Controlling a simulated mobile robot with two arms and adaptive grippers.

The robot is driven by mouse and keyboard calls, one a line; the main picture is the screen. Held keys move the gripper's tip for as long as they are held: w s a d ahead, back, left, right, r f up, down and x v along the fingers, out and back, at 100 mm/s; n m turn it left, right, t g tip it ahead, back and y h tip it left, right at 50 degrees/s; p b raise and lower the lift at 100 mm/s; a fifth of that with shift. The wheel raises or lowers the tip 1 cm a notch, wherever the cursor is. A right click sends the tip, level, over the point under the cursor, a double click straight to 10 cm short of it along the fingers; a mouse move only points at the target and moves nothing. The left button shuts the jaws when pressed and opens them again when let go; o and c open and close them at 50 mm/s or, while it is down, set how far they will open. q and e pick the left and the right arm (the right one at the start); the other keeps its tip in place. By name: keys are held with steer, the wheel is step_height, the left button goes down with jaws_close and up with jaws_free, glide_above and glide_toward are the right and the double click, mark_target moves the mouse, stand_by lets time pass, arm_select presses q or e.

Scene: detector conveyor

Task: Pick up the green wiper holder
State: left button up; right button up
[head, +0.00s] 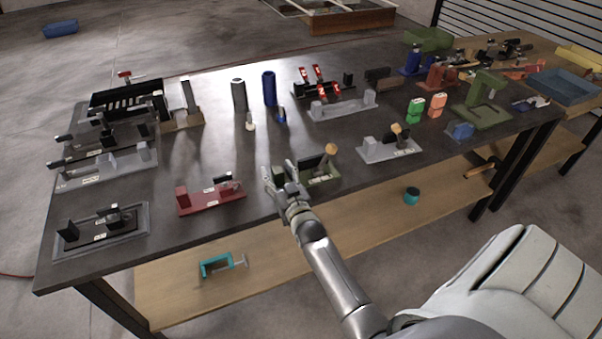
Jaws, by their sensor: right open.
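A low green fixture (322,177) stands near the front edge of the dark table, with a black part and a round wooden knob on it. It looks like the green wiper holder, though a larger green fixture (485,98) stands at the right end. My right gripper (279,172) is open at the left end of the low green fixture. A dark green block of it shows between or just behind the fingers. I cannot tell whether they touch. The fingers and wrist hide part of its left end. My left gripper is not in view.
A red fixture (211,195) stands to the left of the gripper and a grey fixture (390,149) to the right. Behind are a blue cylinder (269,88) and a grey cylinder (239,95). The dark tabletop (215,145) has free room between. A teal clamp (221,265) lies on the lower shelf.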

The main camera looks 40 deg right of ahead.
jaws_close()
steer(key=shift+r, duration=0.1)
stand_by(0.3)
steer(key=shift+s+a+r, duration=0.1)
steer(key=shift+s+r, duration=0.4)
steer(key=s+a+r, duration=0.3)
steer(key=s+r, duration=0.4)
steer(key=s, duration=0.5)
steer(key=shift+s, duration=0.35)
